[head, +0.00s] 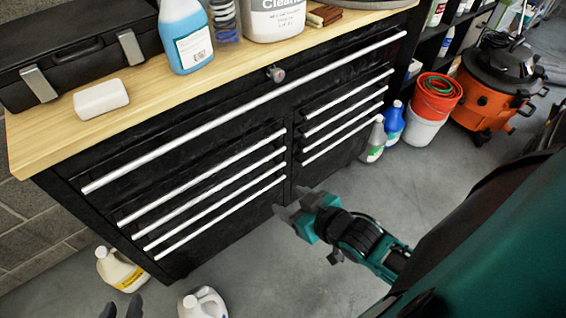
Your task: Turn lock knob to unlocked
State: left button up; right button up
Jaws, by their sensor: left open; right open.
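The lock knob (276,73) is a small grey, reddish-tinged knob at the top middle of the black tool chest (160,150), just under the wooden worktop and above the long top drawer handle. Its exact turn angle is too small to read. My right gripper (291,204) is open and empty in front of the chest's lower drawers, well below the knob and apart from it. My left gripper (122,309) shows only its dark fingertips at the bottom left edge; it is open, and far from the knob.
On the worktop (145,92) are a black case (75,50), a white block (101,98), a blue bottle (185,38) and a white container (273,18). Bottles stand on the floor near the chest. A red bucket (438,92) and an orange vacuum (490,105) stand at right.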

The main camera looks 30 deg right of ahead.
pick_arm(q)
jog(key=shift+r+p, duration=0.6)
jog(key=shift+r, duration=0.25)
pick_arm(e)
jog(key=shift+g+y, duration=0.4)
jog(key=shift+g, duration=0.1)
jog(key=shift+s+a+f, duration=0.15)
jog(key=shift+s+a, duration=0.25)
jog(key=shift+a, duration=0.3)
jog(key=shift+s+a+f, duration=0.1)
jog(key=shift+s+a, duration=0.25)
jog(key=shift+a, duration=0.35)
jog(key=shift+s+a+f, duration=0.15)
jog(key=shift+s+a, duration=0.25)
jog(key=shift+a, duration=0.3)
pick_arm(q)
jog(key=shift+s+a+f+y, duration=0.2)
jog(key=shift+a+f, duration=0.15)
jog(key=shift+f, duration=0.15)
jog(key=shift+s+a+f+y, duration=0.2)
jog(key=shift+a+f, duration=0.15)
jog(key=shift+f, duration=0.15)
pick_arm(e)
jog(key=shift+s+a+f+n, duration=0.15)
jog(key=shift+a+n, duration=0.15)
jog(key=shift+c, duration=0.2)
